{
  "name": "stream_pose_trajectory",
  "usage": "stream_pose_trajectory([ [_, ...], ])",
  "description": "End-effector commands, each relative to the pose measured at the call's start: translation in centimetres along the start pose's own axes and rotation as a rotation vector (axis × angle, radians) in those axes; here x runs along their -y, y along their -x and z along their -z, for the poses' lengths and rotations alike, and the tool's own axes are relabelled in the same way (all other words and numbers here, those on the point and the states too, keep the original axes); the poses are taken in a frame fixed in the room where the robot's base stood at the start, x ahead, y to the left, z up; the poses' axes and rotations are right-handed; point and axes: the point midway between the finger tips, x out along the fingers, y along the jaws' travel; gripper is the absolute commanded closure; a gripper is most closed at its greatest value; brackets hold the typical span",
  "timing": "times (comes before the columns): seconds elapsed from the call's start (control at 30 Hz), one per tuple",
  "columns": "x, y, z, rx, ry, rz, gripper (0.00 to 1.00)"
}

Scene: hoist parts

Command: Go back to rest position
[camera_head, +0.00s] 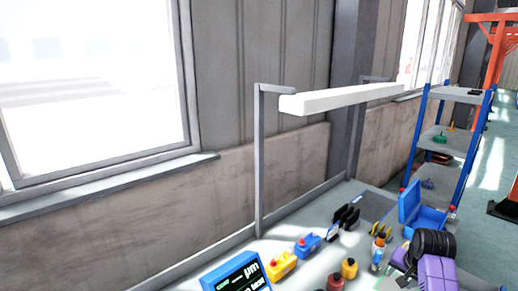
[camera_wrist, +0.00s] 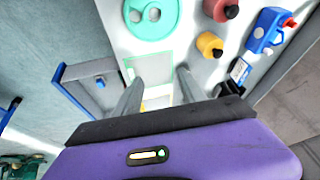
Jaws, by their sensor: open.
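My gripper (camera_wrist: 160,85) shows in the wrist view, with its purple body at the bottom and two grey fingers pointing at the worktable. The fingers are apart and I see nothing held between them. A green-outlined pale rectangle and a small yellow patch lie on the table beyond the gap. In the head view, purple and black parts of my arm show at the lower right, over the near right part of the worktable (camera_head: 222,274). The fingertips cannot be made out clearly there.
A green disc (camera_wrist: 151,17) lies beyond my fingers. A blue-posted shelf (camera_head: 447,140) stands right.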

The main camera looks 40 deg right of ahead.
Motion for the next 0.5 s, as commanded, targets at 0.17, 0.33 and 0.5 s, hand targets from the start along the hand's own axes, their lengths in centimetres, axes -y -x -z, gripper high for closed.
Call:
stream_pose_trajectory([
  [0.17,2.3,-0.2,0.3,-0.198,0.088,0.092,0.52],
  [0.33,6.1,0.6,-3.5,-0.426,0.225,0.218,0.52],
  [0.5,8.8,3.1,-9.6,-0.604,0.349,0.337,0.52],
])
